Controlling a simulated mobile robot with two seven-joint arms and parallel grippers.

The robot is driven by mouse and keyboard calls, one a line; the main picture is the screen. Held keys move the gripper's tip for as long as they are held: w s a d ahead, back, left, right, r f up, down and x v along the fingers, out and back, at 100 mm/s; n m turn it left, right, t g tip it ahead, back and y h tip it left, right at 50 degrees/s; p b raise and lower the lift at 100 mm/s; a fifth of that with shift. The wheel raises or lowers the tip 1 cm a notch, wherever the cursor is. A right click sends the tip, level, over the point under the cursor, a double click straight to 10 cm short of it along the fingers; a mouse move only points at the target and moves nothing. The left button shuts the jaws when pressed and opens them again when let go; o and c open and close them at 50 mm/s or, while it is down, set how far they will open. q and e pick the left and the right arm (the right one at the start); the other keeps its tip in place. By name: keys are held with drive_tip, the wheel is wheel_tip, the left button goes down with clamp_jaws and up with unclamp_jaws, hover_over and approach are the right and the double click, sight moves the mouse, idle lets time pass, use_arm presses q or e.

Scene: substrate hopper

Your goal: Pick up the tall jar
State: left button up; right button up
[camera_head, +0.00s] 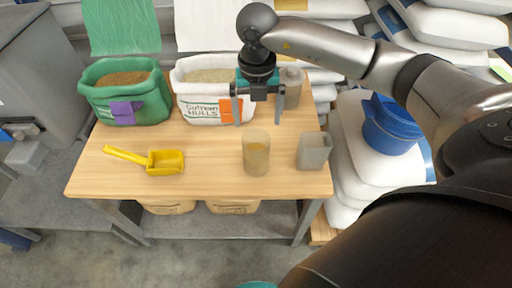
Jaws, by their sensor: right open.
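A tall jar (256,155), tan and see-through with a paler top, stands upright on the wooden table (210,180) right of the middle. My right gripper (259,118) is open, with its two dark fingers spread and pointing down. In the picture its fingertips are just above the jar's top, apart from it as far as I can tell. Nothing shows between the fingers. My left gripper is not in the picture.
A yellow scoop (165,162) lies at left. A grey square container (314,151) stands right of the jar. A green bag (126,92) and white hulls bag (198,103) stand at the back. A greyish-tan container (291,88) is behind my gripper. Bare wood lies between scoop and jar.

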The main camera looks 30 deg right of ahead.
sight(257, 135)
wheel_tip(257, 135, down, 7)
drive_tip(key=shift+a+r+b, duration=0.1)
drive_tip(key=shift+b, duration=0.8)
drive_tip(key=shift+s+a+f+b, duration=0.15)
drive_tip(key=shift+f+b, duration=0.6)
drive_tip(key=shift+f, duration=1.1)
use_arm(q)
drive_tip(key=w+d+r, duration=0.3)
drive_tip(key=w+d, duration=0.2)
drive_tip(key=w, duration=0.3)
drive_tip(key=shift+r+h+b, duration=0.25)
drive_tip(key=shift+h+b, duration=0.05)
drive_tip(key=shift+b, duration=0.1)
use_arm(e)
drive_tip(key=shift+f, duration=1.1)
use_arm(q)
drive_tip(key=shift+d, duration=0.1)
use_arm(e)
drive_tip(key=shift+r, duration=0.1)
clamp_jaws()
